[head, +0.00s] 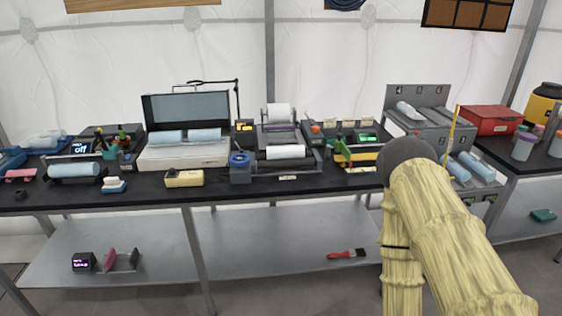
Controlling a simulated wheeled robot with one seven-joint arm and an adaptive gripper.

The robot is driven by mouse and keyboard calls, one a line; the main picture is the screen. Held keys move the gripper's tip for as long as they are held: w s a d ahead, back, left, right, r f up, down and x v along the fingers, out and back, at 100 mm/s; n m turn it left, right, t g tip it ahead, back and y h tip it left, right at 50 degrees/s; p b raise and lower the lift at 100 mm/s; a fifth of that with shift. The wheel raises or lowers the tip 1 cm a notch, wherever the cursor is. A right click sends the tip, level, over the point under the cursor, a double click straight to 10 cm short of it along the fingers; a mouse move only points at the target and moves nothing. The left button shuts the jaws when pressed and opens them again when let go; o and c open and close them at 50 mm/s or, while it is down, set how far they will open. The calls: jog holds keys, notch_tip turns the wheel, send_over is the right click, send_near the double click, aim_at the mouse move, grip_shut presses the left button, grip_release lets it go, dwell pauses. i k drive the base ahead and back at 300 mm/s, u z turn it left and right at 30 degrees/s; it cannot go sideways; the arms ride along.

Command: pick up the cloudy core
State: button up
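Several pale cylinders that look like cores are on the long black bench (220,187); I cannot tell for sure which one is the cloudy core. Two pale blue ones (203,135) lie in the open light-coloured case (185,155). Another pale blue cylinder (75,170) lies on a stand at the left. A whiter cylinder (285,152) lies across the dark device at the middle. A whitish one (408,111) lies on the grey numbered rack, with more blue cylinders (477,167) lower down. My arm reaches in from the lower right; its gripper does not show.
A white roll (279,113) stands behind the middle device. A red case (492,120) and a yellow container (542,104) are at the right. A red-handled brush (346,254) lies on the lower shelf (250,250). Small tools crowd the bench; its front edge is mostly clear.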

aim_at(296, 151)
jog(key=u, duration=0.55)
jog(key=i, duration=1.1)
jog(key=z, duration=0.3)
